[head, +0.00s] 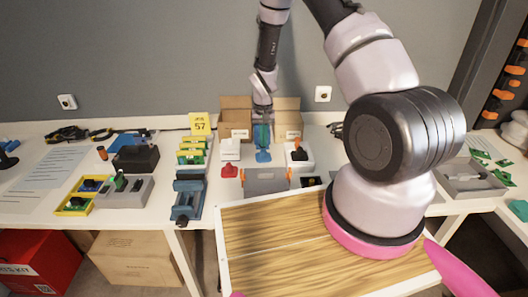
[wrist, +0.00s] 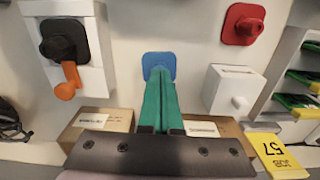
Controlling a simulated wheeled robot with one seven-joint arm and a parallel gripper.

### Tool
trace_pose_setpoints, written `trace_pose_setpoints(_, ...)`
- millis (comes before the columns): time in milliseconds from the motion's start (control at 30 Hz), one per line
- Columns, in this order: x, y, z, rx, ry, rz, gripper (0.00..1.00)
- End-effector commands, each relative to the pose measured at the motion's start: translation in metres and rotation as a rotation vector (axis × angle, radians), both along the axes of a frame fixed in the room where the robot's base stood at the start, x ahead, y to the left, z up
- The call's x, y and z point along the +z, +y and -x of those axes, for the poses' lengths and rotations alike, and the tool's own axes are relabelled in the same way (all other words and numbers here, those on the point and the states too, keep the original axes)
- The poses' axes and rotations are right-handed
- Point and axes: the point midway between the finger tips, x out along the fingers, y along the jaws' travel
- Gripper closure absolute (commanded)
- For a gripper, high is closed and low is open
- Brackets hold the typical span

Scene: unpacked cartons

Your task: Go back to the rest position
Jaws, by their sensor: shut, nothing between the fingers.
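My gripper (head: 262,148) hangs over the back of the workbench (head: 215,212), in front of the cardboard cartons. In the wrist view its green fingers (wrist: 160,85) are together, with nothing visible held. A blue square piece (wrist: 158,65) shows right at the fingertips; in the head view the blue piece (head: 263,156) sits just below them. I cannot tell whether the fingers touch it.
Cardboard cartons (head: 236,104) stand behind my gripper. A yellow job card (head: 200,124) and blue vise (head: 187,197) stand further left.

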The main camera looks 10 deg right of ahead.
Motion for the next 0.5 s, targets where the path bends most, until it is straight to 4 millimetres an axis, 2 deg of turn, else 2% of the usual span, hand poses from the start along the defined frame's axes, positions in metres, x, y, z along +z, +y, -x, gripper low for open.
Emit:
trace_pose_setpoints(100,0.019,0.0,-0.003,-0.001,-0.002,-0.001,1.0)
trace_pose_setpoints(267,0.036,-0.001,-0.004,-0.003,-0.005,-0.002,1.0)
trace_pose_setpoints(333,0.051,-0.002,-0.006,-0.007,-0.017,-0.005,1.0)
trace_pose_setpoints(367,0.06,-0.002,-0.006,-0.01,-0.022,-0.008,1.0)
trace_pose_setpoints(467,0.104,-0.005,-0.006,-0.022,-0.062,-0.021,1.0)
trace_pose_setpoints(500,0.126,-0.007,-0.005,-0.029,-0.081,-0.028,1.0)
